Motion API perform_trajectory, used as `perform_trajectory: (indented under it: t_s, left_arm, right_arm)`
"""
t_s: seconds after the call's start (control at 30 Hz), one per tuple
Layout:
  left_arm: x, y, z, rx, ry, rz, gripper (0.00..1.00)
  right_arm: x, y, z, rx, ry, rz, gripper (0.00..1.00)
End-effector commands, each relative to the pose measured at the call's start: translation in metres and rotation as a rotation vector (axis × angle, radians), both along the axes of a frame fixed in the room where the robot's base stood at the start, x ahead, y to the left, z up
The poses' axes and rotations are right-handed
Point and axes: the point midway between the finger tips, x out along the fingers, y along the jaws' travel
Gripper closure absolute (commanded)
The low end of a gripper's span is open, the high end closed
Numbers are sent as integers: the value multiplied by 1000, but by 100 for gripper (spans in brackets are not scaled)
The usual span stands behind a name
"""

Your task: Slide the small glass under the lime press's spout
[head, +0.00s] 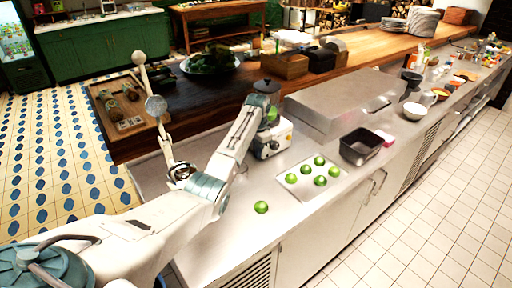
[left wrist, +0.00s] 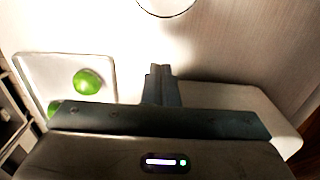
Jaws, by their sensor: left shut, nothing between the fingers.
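A tall pale lever with a ball knob (head: 138,58), a round disc below it and a metal ring at its foot stands left of my left forearm. It looks like the lime press; my arm hides part of it, and I cannot make out its spout. My right gripper is out of view.
A tray (head: 293,187) holds several limes, and one loose lime (head: 261,207) lies near the counter's front edge. A black bin (head: 360,147) and a steel box (head: 340,103) stand farther right.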

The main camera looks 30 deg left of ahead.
Motion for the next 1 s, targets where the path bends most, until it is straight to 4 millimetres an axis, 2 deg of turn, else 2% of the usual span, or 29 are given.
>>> perform_trajectory:
  t_s: [0.03,0.33,0.63,1.0]
  left_arm:
    - [-1,-1,-8,-1,5,0,100]
    - [-1,-1,-60,-1,4,0,100]
    - [-28,12,-56,1,1,0,100]
    - [-37,15,-59,1,0,0,100]
  right_arm:
    - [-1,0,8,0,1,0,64]
    - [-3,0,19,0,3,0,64]
    - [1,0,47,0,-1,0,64]
    - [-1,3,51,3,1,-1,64]
